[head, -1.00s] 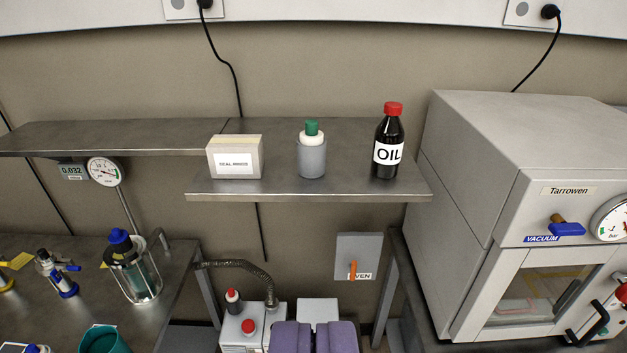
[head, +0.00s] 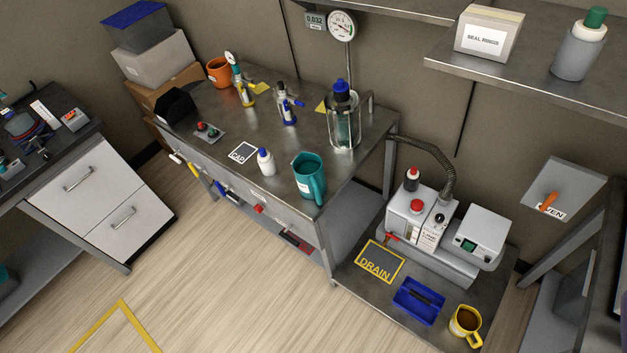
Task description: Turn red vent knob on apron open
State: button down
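The steel bench (head: 225,120) stands in the middle of the head view, with its front apron (head: 285,212) facing the floor. A small red knob-like part (head: 259,208) sits on the apron, right of its middle. A blue one (head: 220,190) and a white-and-yellow one (head: 191,167) sit farther left along the same front. The red part is too small to tell which way it is turned. Another red piece (head: 292,239) shows lower, below the apron. My gripper is not in view, so nothing shows near the red part.
A teal jug (head: 308,177), a white bottle (head: 266,162) and a glass trap (head: 343,120) stand near the bench's front and right. A pump (head: 418,222), blue tray (head: 419,301) and yellow mug (head: 465,321) sit on a low shelf.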

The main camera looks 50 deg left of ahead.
aim_at(259, 209)
jog(key=u, duration=0.5)
jog(key=i+j+u, duration=0.25)
jog(key=j+u, duration=0.25)
jog(key=i+j+u, duration=0.35)
jog(key=u, duration=0.15)
jog(key=i+j+u, duration=0.1)
jog(key=i+j, duration=0.7)
jog(key=i, duration=0.15)
jog(key=j+u, duration=0.05)
